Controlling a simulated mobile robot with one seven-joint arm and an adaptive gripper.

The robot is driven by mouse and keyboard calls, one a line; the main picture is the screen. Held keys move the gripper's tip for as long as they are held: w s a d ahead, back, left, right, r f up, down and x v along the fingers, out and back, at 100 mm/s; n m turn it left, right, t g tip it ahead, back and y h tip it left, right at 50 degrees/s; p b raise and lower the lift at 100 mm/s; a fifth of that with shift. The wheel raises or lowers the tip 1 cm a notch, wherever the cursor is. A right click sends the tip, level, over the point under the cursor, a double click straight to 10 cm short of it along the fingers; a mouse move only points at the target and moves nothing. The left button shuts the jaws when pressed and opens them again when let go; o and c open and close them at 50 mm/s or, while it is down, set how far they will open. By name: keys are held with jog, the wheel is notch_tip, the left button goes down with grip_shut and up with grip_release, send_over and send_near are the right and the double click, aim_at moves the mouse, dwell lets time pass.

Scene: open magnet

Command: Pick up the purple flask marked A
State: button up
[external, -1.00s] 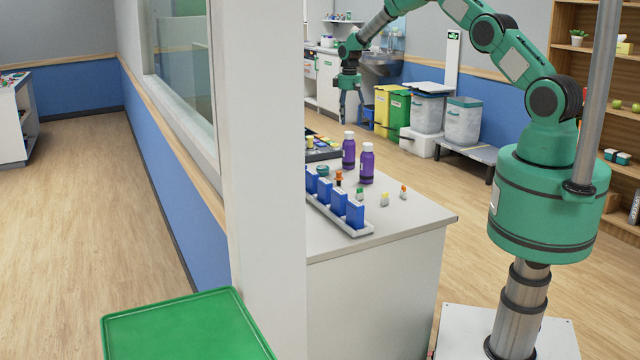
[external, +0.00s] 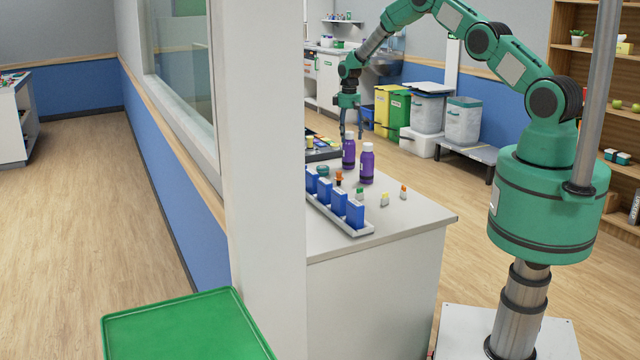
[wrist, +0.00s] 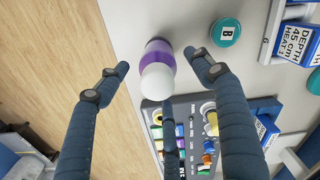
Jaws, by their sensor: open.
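Two purple flasks with white caps stand upright on the white counter. The farther flask (external: 349,156) is left of the nearer flask (external: 367,166) in the external view. No letter A can be read on either. My gripper (external: 351,132) is open and points down just above the farther flask. In the wrist view one purple flask (wrist: 158,52) shows cap-first between the spread blue-grey fingers of my gripper (wrist: 160,75). The fingers look apart from it, and a third finger reaches up from below near its cap. The other flask cannot be made out there.
A teal round lid marked B (wrist: 226,32) is near the right finger. A rack of blue boxes (external: 337,202) lines the counter's left side. Small vials (external: 384,199) stand in front.

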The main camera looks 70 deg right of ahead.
aim_at(349, 146)
jog(key=shift+f, duration=0.35)
jog(key=shift+d+f, duration=0.1)
jog(key=shift+f, duration=2.5)
jog(key=c, duration=1.4)
jog(key=shift+r, duration=0.1)
jog(key=shift+r, duration=4.95)
